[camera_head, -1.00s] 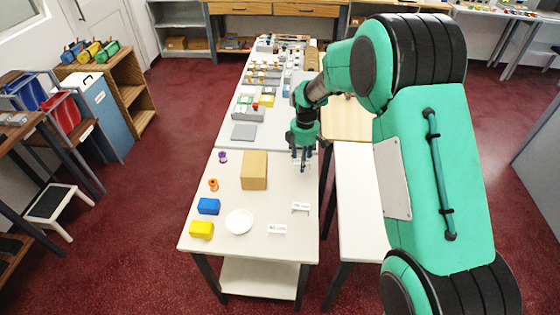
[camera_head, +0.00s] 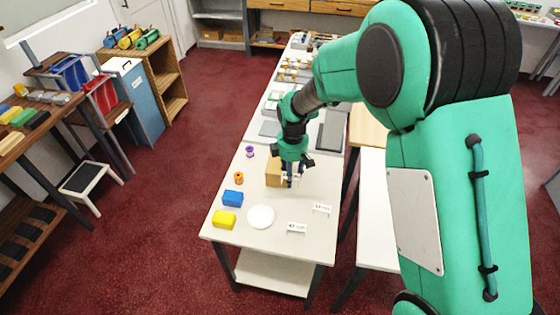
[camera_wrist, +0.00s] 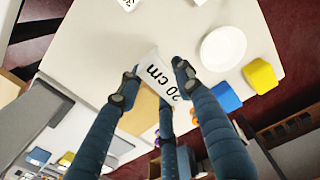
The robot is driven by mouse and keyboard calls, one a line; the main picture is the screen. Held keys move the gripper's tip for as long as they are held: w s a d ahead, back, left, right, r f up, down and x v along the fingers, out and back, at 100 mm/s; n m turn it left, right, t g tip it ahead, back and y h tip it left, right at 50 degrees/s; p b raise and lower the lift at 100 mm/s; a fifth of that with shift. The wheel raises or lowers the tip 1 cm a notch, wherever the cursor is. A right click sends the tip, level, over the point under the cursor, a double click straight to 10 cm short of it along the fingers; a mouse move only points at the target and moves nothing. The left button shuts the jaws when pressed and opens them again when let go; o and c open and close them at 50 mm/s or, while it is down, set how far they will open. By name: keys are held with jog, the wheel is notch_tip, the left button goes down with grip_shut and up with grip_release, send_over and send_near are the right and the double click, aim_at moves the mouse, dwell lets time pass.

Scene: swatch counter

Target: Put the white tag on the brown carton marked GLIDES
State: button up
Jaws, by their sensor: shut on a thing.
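My gripper (camera_head: 290,181) is shut on a white tag (camera_wrist: 155,72), whose black print reads "20 cm" in the wrist view. The tag is tilted between the fingers; in the head view it shows only as a small white patch. The brown carton (camera_head: 272,174) stands on the white table, partly hidden behind my gripper. In the wrist view part of the carton (camera_wrist: 141,112) shows beyond the tag and fingers. I cannot tell whether the tag touches the carton. No GLIDES marking is legible.
A white plate (camera_head: 261,216), a blue block (camera_head: 232,199) and a yellow block (camera_head: 224,219) are at the table's front left. An orange spool (camera_head: 238,178) and a purple spool (camera_head: 249,152) lie behind. Two white label stands (camera_head: 297,227) (camera_head: 321,209) are at the front right.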

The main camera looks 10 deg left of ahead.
jog(key=shift+w, duration=0.1)
jog(key=b, duration=0.2)
send_over(280, 167)
jog(key=w, duration=0.4)
jog(key=shift+w+a+f, duration=0.15)
jog(key=shift+a+f, duration=0.25)
jog(key=shift+f, duration=0.35)
jog(key=shift+f, duration=0.1)
jog(key=shift+f+b, duration=0.6)
jog(key=shift+f, duration=1.05)
jog(key=o, duration=0.4)
jog(key=shift+f, duration=0.15)
jog(key=o, duration=0.4)
jog(key=shift+o, duration=0.2)
jog(key=shift+r, duration=0.2)
